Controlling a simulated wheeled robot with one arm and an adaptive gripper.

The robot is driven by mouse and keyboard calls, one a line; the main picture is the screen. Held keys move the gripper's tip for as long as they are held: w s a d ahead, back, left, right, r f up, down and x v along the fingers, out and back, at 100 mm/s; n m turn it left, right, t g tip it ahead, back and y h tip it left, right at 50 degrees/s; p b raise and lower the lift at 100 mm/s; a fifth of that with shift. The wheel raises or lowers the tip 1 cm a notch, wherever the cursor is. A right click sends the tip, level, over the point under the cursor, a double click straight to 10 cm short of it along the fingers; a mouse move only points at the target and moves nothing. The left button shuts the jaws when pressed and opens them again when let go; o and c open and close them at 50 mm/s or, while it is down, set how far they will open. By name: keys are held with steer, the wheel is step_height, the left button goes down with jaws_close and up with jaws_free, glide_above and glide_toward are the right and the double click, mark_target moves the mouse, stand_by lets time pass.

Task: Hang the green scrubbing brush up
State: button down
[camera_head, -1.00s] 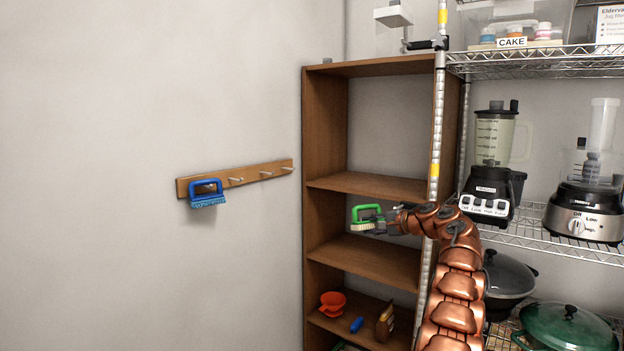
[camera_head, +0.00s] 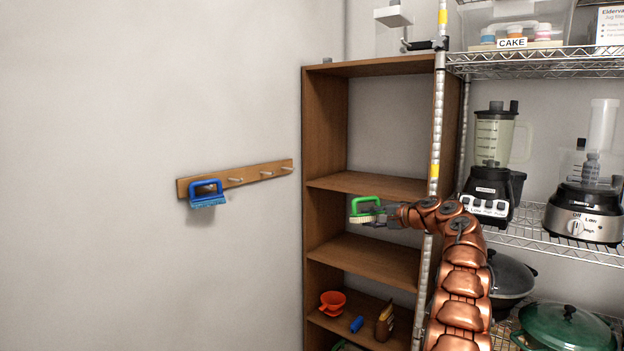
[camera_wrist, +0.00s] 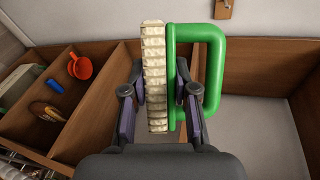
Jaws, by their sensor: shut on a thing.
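The green scrubbing brush (camera_head: 364,210) has a green loop handle and pale bristles. My gripper (camera_head: 378,215) is shut on it and holds it in front of the wooden bookcase, level with the gap under its middle shelf. In the wrist view the brush (camera_wrist: 205,75) sits between my two fingers (camera_wrist: 160,95), bristles to the left and handle to the right. The wooden peg rail (camera_head: 262,175) is on the wall left of the bookcase, apart from the brush. A blue brush (camera_head: 207,194) hangs at its left end; several pegs to the right are bare.
The wooden bookcase (camera_head: 325,150) stands right of the rail, with an orange funnel-like item (camera_head: 332,301) and a blue item (camera_head: 357,324) on a low shelf. A wire rack (camera_head: 540,240) with a blender (camera_head: 492,165) is on the right. The wall before the rail is clear.

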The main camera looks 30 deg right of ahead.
mark_target(358, 199)
steer(key=shift+a+r, duration=0.1)
steer(key=shift+r, duration=0.15)
steer(key=shift+r, duration=0.25)
steer(key=shift+a+r+p, duration=0.2)
steer(key=shift+r+p, duration=0.2)
steer(key=shift+r, duration=0.35)
steer(key=shift+s+a+r, duration=0.15)
steer(key=shift+a+r, duration=0.05)
steer(key=shift+r, duration=0.25)
steer(key=shift+s+a+r+n+t+p, duration=0.1)
steer(key=shift+a+r+n+t+p, duration=0.2)
steer(key=shift+r+p, duration=0.35)
steer(key=shift+r, duration=0.6)
steer(key=shift+y, duration=0.3)
steer(key=shift+r, duration=0.25)
steer(key=shift+a+r+p, duration=0.25)
steer(key=shift+r+p, duration=0.1)
steer(key=shift+r, duration=0.35)
